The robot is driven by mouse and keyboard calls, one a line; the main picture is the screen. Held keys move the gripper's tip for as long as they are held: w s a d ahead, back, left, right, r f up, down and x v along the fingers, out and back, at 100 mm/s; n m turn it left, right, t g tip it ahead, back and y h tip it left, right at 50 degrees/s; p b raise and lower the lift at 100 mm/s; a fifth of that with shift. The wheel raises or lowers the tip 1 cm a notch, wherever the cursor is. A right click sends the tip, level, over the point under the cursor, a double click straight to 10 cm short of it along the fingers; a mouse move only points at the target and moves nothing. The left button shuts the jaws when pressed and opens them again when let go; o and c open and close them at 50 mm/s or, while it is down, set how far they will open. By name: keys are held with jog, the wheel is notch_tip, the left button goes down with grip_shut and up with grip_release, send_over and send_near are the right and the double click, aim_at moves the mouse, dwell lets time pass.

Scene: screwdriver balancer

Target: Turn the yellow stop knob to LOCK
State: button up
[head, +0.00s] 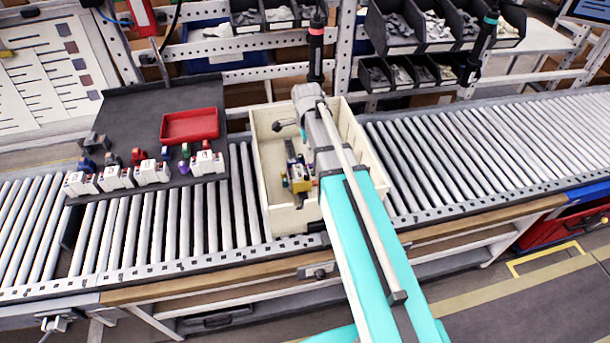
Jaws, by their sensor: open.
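I cannot make out a yellow stop knob in the head view. My teal and grey arm reaches from the lower right up over a cream crate (265,190) on the roller conveyor. Its grey far end is just below a hanging black screwdriver with a red band (316,48). My gripper's fingers cannot be made out. A yellow part (300,184) lies in the crate among other small parts, partly beside my arm, and does not show as a knob. A second hanging screwdriver with a teal band (485,40) is at the upper right.
A dark board (130,108) left of the crate carries a red tray (190,126) and several small white, coloured parts. Black bins (400,75) with grey parts are on the rack behind. The conveyor (490,150) to the right is clear. A metal upright stands behind my arm.

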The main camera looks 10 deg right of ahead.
aim_at(307, 175)
jog(key=shift+f, duration=0.15)
notch_tip(307, 175, down, 14)
jog(key=b, duration=1.3)
jog(key=shift+r+b, duration=0.2)
jog(key=shift+b, duration=0.2)
grip_shut()
jog(key=shift+a, duration=0.15)
